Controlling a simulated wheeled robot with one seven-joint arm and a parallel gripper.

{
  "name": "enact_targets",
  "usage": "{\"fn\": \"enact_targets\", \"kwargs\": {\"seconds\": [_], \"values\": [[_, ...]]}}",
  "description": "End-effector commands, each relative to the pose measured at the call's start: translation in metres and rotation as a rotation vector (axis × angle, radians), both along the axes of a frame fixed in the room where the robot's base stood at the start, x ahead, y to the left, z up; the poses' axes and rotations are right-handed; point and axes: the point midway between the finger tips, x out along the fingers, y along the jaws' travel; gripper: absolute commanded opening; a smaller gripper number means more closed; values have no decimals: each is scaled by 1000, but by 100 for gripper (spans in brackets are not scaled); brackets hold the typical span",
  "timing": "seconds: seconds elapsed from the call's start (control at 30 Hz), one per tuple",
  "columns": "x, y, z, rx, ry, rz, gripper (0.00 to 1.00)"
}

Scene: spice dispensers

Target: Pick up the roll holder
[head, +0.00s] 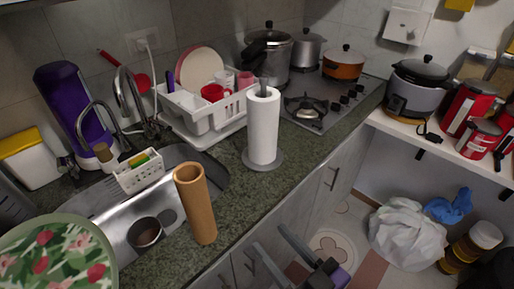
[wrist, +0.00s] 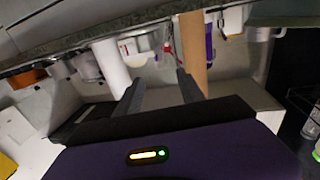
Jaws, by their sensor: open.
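The roll holder (head: 264,160) stands upright on the green-grey counter, a grey round base and post carrying a white paper roll. My gripper (head: 270,238) is at the bottom of the head view, in front of the cabinet doors, below and apart from the roll holder. In the wrist view my gripper (wrist: 157,80) has its two dark fingers spread with nothing held between them.
A tall brown cylinder (head: 195,203) stands on the counter by the sink (head: 145,215), left of the roll holder. A white dish rack (head: 205,112) stands behind the holder. A stove (head: 325,98) with pots is to the back right. Counter in front of the holder is bare.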

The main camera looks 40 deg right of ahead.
Motion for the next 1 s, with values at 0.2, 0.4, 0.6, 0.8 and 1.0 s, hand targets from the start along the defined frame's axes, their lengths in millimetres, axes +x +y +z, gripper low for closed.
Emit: {"fn": "enact_targets", "kwargs": {"seconds": [0.2,0.4,0.6,0.8,1.0], "values": [[69,-30,48,-32,-94,-69,46],[126,-67,94,-61,-137,-144,46],[173,-112,144,-77,-142,-241,46],[203,-160,180,-57,-95,-362,46],[209,-187,176,0,-12,-449,46]]}}
